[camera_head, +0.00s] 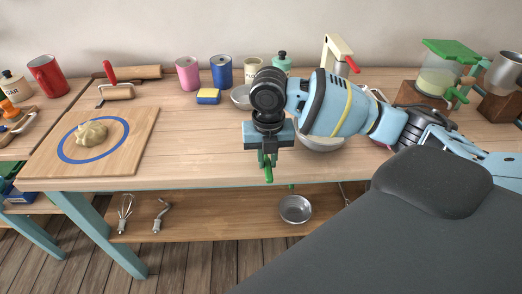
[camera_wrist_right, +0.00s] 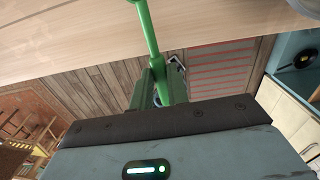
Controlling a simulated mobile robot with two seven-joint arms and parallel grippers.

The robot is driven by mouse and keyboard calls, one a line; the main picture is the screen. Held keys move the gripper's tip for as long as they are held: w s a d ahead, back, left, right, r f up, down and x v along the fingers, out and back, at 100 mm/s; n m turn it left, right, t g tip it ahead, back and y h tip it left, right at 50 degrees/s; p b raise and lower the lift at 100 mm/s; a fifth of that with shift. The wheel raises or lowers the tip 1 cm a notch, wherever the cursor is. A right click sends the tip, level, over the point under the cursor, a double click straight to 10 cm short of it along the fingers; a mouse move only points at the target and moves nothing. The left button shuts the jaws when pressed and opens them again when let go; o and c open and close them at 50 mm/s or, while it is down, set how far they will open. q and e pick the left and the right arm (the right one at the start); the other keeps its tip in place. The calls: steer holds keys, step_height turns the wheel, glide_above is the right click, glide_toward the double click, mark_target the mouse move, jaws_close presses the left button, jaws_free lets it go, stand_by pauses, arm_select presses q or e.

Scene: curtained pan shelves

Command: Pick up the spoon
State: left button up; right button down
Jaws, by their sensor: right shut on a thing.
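The spoon is bright green; a slim stretch of it (camera_wrist_right: 150,30) shows in the right wrist view, running from the top edge down between the fingers. Its far end is outside that view. My right gripper (camera_wrist_right: 160,88) is shut on the spoon. In the head view my right gripper (camera_head: 267,157) points down at the front edge of the workbench, and a short green tip of the spoon (camera_head: 268,175) shows below the fingers. The rest of the spoon is hidden there by the gripper and wrist. My left gripper is not in view.
The wooden workbench (camera_head: 195,150) is clear left of my right gripper. A board (camera_head: 140,130) with dough (camera_head: 91,134) lies further left. A white bowl (camera_head: 322,143) sits behind my arm. A yellow-and-blue sponge (camera_head: 208,96) and canisters stand at the back. A metal bowl (camera_head: 295,209) rests on the lower shelf.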

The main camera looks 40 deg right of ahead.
steer(key=s+a+r, duration=0.1)
steer(key=s+a, duration=0.1)
steer(key=s, duration=0.9)
steer(key=c, duration=2)
jaws_free()
steer(key=shift+c, duration=0.2)
jaws_close()
